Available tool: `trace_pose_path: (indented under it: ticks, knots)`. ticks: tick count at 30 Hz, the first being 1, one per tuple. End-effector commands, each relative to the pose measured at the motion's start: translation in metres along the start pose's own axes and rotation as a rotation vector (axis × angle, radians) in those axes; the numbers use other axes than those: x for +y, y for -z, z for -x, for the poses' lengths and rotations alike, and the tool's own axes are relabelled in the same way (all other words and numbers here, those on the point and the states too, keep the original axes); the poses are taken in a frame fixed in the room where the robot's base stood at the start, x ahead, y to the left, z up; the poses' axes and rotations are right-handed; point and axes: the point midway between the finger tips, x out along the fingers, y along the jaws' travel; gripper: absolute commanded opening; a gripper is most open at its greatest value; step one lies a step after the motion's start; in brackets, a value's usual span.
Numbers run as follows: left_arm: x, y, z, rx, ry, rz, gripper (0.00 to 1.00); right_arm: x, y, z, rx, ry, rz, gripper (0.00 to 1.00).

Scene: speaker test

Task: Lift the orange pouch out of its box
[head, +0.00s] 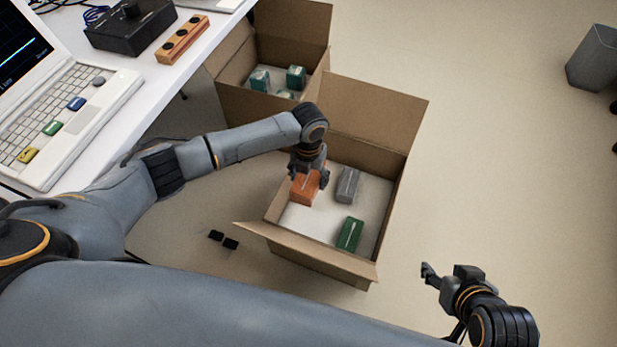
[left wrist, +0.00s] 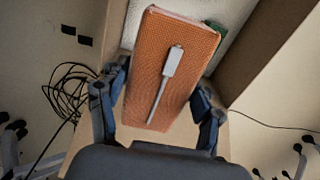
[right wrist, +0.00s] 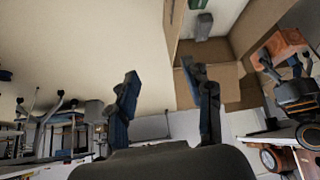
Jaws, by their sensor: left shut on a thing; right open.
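The orange pouch (head: 304,188) is at the left side of the open cardboard box (head: 322,262), seen from above. My left gripper (head: 308,173) is shut on it from above. In the left wrist view the pouch (left wrist: 145,55), with a pale tool-shaped mark, is between the two fingers. Its height over the box's white lining (head: 321,222) is hard to judge. A grey pouch (head: 347,186) and a green pouch (head: 349,234) lie in the same box. My right gripper (head: 446,272) is open and empty, right of the box. The orange pouch also shows in the right wrist view (right wrist: 283,43).
A second cardboard box (head: 238,104) with teal packs (head: 296,76) stands behind. A white table (head: 150,98) with a laptop (head: 70,115) and a black control box (head: 130,27) is at left. A grey bin (head: 593,58) stands far right.

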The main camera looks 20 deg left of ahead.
Motion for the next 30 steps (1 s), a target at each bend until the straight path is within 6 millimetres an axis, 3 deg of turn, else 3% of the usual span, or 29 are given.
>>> trace_pose_path:
  ticks: [13,18,30]
  knots:
    - [0.0,0.0,0.036,-0.001,0.0,0.0,0.34,0.007,-0.059,0.032,-0.31,-0.015,-0.01,0.51]
    - [0.0,0.0,0.066,-0.002,0.0,-0.001,0.34,0.007,-0.053,0.029,-0.309,-0.013,-0.009,0.51]
    - [0.0,0.0,0.094,-0.001,0.0,0.0,0.34,0.005,-0.078,-0.028,-0.337,-0.007,-0.007,0.51]
